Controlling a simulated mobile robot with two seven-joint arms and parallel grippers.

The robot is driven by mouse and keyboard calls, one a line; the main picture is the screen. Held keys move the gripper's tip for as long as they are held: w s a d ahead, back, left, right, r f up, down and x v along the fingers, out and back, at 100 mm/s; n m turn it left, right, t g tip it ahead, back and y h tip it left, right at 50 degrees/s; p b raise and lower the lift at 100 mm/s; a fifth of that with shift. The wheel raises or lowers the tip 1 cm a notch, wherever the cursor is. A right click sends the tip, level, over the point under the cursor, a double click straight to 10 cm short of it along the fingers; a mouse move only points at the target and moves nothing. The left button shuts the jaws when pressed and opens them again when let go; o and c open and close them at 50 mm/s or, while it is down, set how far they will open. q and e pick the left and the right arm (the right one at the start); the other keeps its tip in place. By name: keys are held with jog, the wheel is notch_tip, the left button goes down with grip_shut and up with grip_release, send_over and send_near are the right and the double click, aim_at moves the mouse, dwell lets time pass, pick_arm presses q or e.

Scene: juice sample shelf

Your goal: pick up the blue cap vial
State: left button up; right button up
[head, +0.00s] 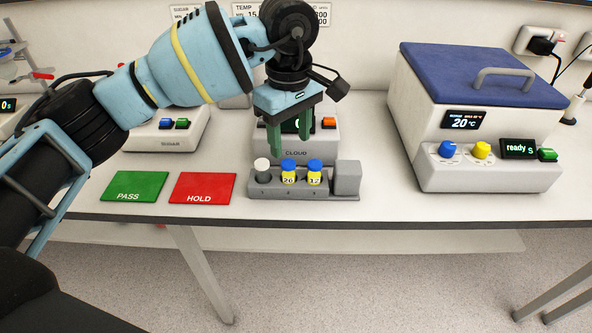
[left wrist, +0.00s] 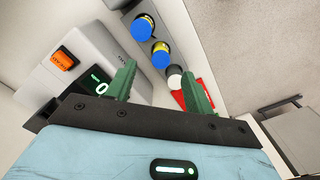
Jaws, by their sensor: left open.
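Two blue-capped vials with yellow bodies stand upright in a grey rack (head: 335,194). The middle vial (head: 289,172) reads 20, and the right vial (head: 314,173) reads 12. A white-capped vial (head: 262,170) stands in the left slot. My left gripper (head: 289,144) is open and empty, its green fingers pointing down above and behind the rack. In the left wrist view the fingers (left wrist: 160,85) are spread apart. The blue caps (left wrist: 161,55) and white cap (left wrist: 174,74) show beyond them. My right gripper is not in view.
The CLOUD instrument (head: 322,148) is close behind the rack. Green PASS (head: 135,186) and red HOLD (head: 203,187) mats lie to the left. A blue-lidded bath (head: 480,118) stands at the right. The table's front edge is near the rack.

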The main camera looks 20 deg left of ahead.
aim_at(288, 163)
pick_arm(q)
jog(key=shift+w+a+f, duration=0.2)
jog(key=shift+w+a, duration=0.05)
jog(key=shift+w, duration=0.3)
jog(key=shift+s+f, duration=0.1)
jog(key=shift+s, duration=0.15)
jog(key=shift+s+f, duration=0.25)
jog(key=shift+d+f, duration=0.1)
jog(key=shift+f, duration=0.35)
jog(key=shift+w+f, duration=0.2)
jog(key=shift+f, duration=0.2)
jog(key=shift+s+f+p, duration=0.15)
jog(key=shift+f+p, duration=0.1)
jog(key=shift+f, duration=1.05)
jog(key=shift+s+f+p, duration=0.1)
jog(key=shift+f+p, duration=0.15)
jog(key=shift+f, duration=1)
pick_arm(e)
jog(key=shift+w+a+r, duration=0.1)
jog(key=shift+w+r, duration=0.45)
pick_arm(q)
jog(key=shift+c, duration=0.2)
